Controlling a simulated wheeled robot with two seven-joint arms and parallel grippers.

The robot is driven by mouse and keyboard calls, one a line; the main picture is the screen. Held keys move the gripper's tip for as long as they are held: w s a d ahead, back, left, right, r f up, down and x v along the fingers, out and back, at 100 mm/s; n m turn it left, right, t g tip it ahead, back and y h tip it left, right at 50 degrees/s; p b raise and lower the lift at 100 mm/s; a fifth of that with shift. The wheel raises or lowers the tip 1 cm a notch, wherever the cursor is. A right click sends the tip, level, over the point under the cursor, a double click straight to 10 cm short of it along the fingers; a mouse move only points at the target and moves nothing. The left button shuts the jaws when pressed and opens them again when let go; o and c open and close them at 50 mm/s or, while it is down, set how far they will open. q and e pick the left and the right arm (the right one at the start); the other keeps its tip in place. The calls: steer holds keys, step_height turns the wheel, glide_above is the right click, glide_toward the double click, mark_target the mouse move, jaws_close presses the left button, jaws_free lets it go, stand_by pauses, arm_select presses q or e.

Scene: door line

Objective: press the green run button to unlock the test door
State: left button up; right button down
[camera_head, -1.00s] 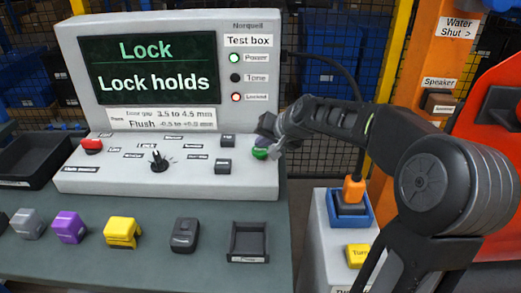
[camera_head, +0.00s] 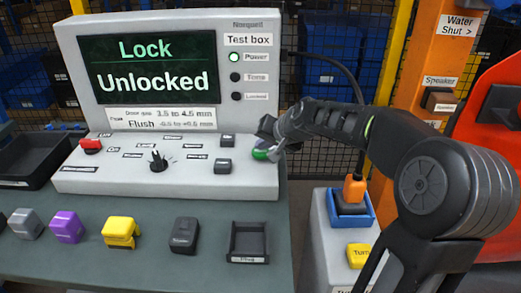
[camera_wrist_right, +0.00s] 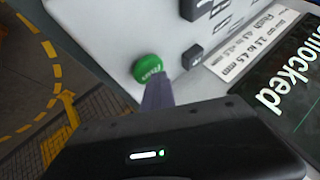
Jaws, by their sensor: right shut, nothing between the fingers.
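The green run button (camera_head: 260,154) sits at the right end of the test box's sloped panel; it also shows in the right wrist view (camera_wrist_right: 147,68). My right gripper (camera_head: 267,140) is shut and empty, its fingertips at the button and partly covering it. In the right wrist view the gripper's finger (camera_wrist_right: 158,94) ends at the button's lower edge; I cannot tell whether it touches. The test box screen (camera_head: 150,68) reads "Lock Unlocked". The green Power lamp (camera_head: 234,57) is lit and the lamps below it are dark. My left gripper is out of view.
A red button (camera_head: 91,146) and a black selector knob (camera_head: 158,160) are on the same panel. Purple (camera_head: 68,227) and yellow (camera_head: 121,232) blocks, a dark block (camera_head: 185,235) and a small black tray (camera_head: 248,257) stand in front. An orange post (camera_head: 437,60) rises at right.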

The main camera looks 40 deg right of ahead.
steer(key=shift+r+p, duration=0.8)
steer(key=shift+r, duration=0.1)
steer(key=shift+r+p, duration=1.95)
steer(key=shift+r, duration=0.55)
steer(key=r, duration=0.1)
step_height(320, 180, up, 8)
steer(key=f+p, duration=0.1)
steer(key=p, duration=0.6)
glide_above(262, 153)
steer(key=shift+d+r, duration=0.1)
steer(key=shift+r, duration=0.1)
